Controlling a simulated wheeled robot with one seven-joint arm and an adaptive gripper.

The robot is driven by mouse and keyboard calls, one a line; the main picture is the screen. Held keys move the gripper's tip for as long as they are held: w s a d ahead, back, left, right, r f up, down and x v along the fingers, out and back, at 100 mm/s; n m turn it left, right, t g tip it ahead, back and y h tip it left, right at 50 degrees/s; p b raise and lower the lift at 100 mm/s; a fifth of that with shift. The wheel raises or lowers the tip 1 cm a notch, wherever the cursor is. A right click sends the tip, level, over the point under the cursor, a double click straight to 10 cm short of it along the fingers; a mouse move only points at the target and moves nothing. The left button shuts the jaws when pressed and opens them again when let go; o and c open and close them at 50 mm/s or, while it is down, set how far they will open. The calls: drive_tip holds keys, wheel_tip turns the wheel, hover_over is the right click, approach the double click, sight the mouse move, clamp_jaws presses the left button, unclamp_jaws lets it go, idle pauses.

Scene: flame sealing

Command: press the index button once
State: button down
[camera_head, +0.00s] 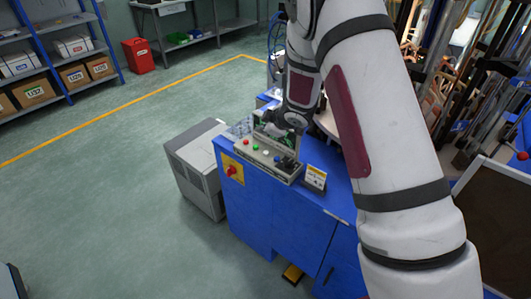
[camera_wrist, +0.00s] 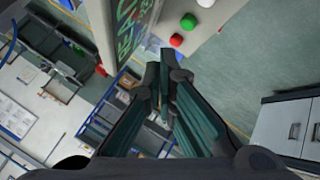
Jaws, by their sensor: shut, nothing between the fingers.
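The control box (camera_head: 262,163) sits on the front edge of a blue machine cabinet. It carries a red button (camera_head: 245,142), a green button (camera_head: 255,147) and a white button (camera_head: 265,152). No label tells me which is the index button. In the wrist view the red button (camera_wrist: 176,40) lies just beyond and right of my gripper's fingertips (camera_wrist: 167,58), with the green (camera_wrist: 188,22) and white (camera_wrist: 205,3) ones farther up. My gripper is shut and empty. I cannot tell whether it touches anything. In the head view my arm and wrist partly hide the fingers.
A red emergency knob on a yellow plate (camera_head: 232,170) is on the blue cabinet's (camera_head: 243,208) side. A small sign (camera_head: 315,178) stands right of the box. A grey cabinet (camera_head: 190,160) stands left. A dark panel with green lettering (camera_wrist: 128,25) shows near my fingers.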

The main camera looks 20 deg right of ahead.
sight(264, 153)
drive_tip(key=shift+f+b, duration=1.3)
drive_tip(key=shift+f, duration=1.9)
drive_tip(key=shift+f, duration=0.45)
